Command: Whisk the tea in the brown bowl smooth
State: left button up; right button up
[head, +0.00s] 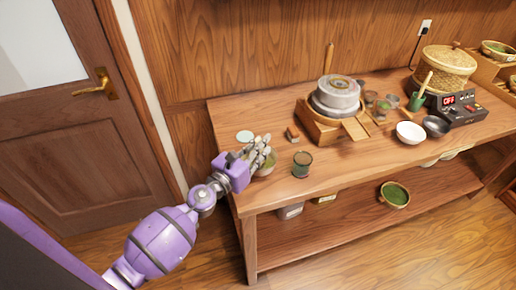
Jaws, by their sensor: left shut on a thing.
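My left gripper (260,151) reaches over the left front part of the table. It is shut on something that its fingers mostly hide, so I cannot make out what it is. A brownish bowl (266,169) with some green in it shows just below and behind the fingers, partly covered by them. I cannot tell whether the gripper touches the bowl. No whisk can be made out clearly. A dark cup or tin (302,169) stands just right of the bowl. My right gripper is not in view.
The wooden table (345,168) holds a stone mill (338,97), a white bowl (410,133), a dark bowl (436,126), a lidded basket (446,68) and a control box (464,113). A pale green disc (244,137) lies behind my gripper. The front middle is clear.

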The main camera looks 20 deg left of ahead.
aim_at(259, 140)
pick_arm(q)
jog(key=shift+r, duration=0.6)
jog(key=shift+w+d+r, duration=0.15)
jog(key=shift+d+r, duration=0.2)
jog(key=shift+r, duration=0.3)
jog(key=shift+a+r+p, duration=0.2)
jog(key=shift+a+p, duration=0.1)
jog(key=shift+a, duration=0.1)
jog(key=shift+s+r, duration=0.2)
jog(key=shift+r, duration=0.75)
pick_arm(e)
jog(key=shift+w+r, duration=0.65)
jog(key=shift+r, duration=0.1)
